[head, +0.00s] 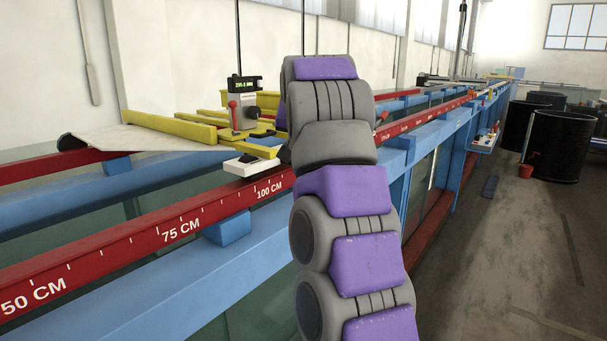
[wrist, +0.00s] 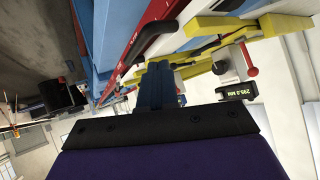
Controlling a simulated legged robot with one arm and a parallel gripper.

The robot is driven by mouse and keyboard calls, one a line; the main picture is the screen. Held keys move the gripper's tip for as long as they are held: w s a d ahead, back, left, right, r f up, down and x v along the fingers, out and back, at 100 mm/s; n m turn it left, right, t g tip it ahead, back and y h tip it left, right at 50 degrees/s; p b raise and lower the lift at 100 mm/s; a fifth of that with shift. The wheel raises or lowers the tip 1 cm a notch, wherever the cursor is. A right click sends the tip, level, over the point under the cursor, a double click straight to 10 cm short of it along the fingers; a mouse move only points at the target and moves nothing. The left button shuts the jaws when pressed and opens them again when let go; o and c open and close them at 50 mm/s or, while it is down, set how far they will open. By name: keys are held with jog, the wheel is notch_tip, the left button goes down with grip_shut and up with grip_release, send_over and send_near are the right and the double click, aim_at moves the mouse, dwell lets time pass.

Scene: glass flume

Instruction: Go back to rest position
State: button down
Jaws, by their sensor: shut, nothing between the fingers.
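My gripper (wrist: 158,68) shows in the wrist view as dark blue fingers pressed together, with nothing between them. It points toward the flume's rails and the yellow carriage frame (wrist: 205,45). In the head view my purple and grey arm rises in front of the flume and hides the gripper. The yellow carriage (head: 170,127) sits on the rails to the left of my arm, with a red-knobbed lever (head: 233,105) and a green digital display (head: 245,84). The lever (wrist: 252,72) and display (wrist: 236,93) also show right of the fingers in the wrist view.
The red rail (head: 130,245) with centimetre marks and the blue flume beam (head: 190,270) run close by my arm. A white box (head: 251,164) sits at the carriage's near edge. Black barrels (head: 560,145) stand at the right. The concrete floor (head: 490,260) right of the flume is mostly clear.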

jog(key=s+d+f+g, duration=0.4)
jog(key=s+f, duration=0.8)
jog(key=s, duration=0.4)
jog(key=s+d+f+n+g+h, duration=0.1)
jog(key=s+d+f+g, duration=0.3)
jog(key=s+f, duration=0.9)
jog(key=s+d+f+g, duration=0.4)
jog(key=s+d+f, duration=0.3)
jog(key=s+f, duration=0.6)
jog(key=s, duration=0.8)
jog(key=shift+s+d+n+g, duration=0.2)
jog(key=shift+s+n+g, duration=0.05)
jog(key=shift+n+g, duration=0.05)
